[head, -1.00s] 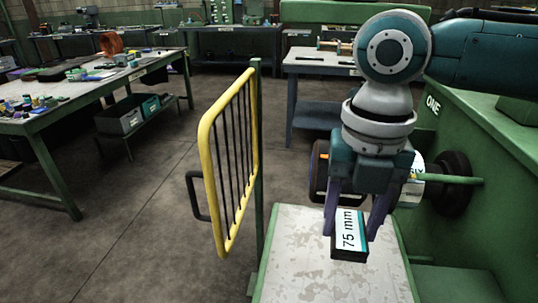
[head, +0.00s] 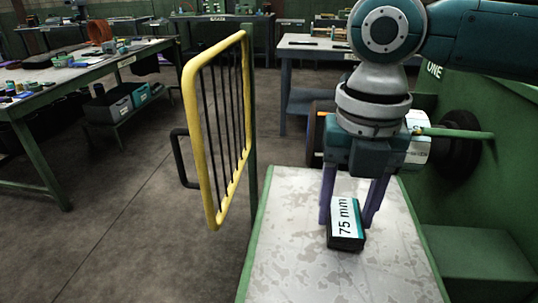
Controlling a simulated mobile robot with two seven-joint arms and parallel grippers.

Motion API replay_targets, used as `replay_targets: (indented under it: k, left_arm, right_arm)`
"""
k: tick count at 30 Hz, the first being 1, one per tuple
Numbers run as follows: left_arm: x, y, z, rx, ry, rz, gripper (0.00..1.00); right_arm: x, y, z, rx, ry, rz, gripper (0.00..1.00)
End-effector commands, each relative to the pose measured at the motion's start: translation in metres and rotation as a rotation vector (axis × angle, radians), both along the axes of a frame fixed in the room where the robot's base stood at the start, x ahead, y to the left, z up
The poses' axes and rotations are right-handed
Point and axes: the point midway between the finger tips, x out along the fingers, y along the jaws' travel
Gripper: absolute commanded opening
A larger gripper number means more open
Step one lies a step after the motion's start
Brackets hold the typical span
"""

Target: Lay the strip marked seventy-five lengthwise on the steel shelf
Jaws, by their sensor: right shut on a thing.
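The strip marked "75 mm" (head: 345,220) is a dark block with a white and teal label on its top. My right gripper (head: 347,208) has its two purple fingers on either side of the strip and is shut on it. The strip's long side points toward me, roughly along the shelf. The steel shelf (head: 300,260) is a worn grey plate with green edges, below the strip. I cannot tell whether the strip touches the shelf. My left gripper is not in view.
A yellow-framed barred gate (head: 190,120) stands along the shelf's left side. A green machine with a dark round roller (head: 458,145) and a green rod (head: 450,133) is at the right. The near part of the shelf is clear. Workbenches (head: 60,90) stand beyond the gate.

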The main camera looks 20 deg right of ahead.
Motion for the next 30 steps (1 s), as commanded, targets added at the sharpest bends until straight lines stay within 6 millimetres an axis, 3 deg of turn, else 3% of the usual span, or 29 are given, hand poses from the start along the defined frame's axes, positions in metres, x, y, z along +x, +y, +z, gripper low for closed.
replay_targets:
  k: [29, 30]
  left_arm:
    - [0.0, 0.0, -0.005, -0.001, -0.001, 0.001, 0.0]
    - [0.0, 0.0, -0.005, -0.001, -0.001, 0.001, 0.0]
  right_arm:
    - [0.0, 0.0, -0.012, 0.0, 0.0, 0.0, 0.02]
    - [0.0, 0.0, -0.011, -0.001, -0.001, 0.0, 0.59]
